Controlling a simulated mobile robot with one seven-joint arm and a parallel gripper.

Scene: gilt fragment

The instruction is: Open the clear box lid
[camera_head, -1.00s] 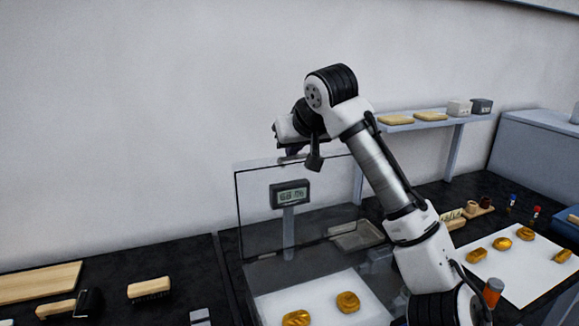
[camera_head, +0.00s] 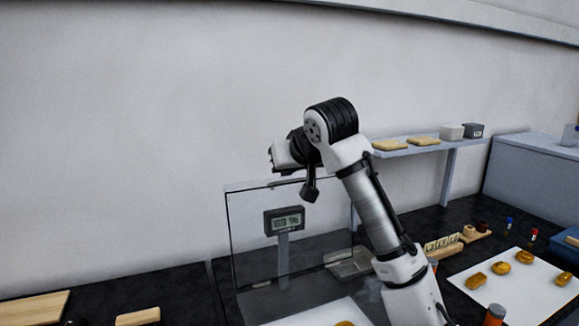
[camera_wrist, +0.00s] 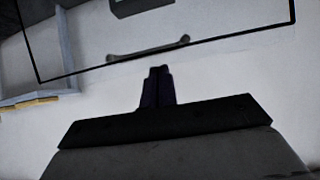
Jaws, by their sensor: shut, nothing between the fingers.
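The clear lid (camera_head: 244,232), a see-through panel with thin black edges, stands up nearly vertical behind the scale display (camera_head: 285,220) in the head view. In the wrist view, its black edge and a grey bar handle (camera_wrist: 150,49) show just beyond the fingertips. My gripper (camera_wrist: 158,72) is shut and empty, with its dark fingers together and pointing at the handle. A small gap shows between fingertips and handle in that view; the true distance is hard to judge. In the head view, my wrist is above the lid's top edge, and the fingers are hard to make out.
A white sheet (camera_head: 520,290) with several gold pieces lies on the dark counter at right. A shelf (camera_head: 425,147) with pale blocks stands behind. Wooden pieces (camera_head: 30,308) lie at lower left. The wall behind the lid is bare.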

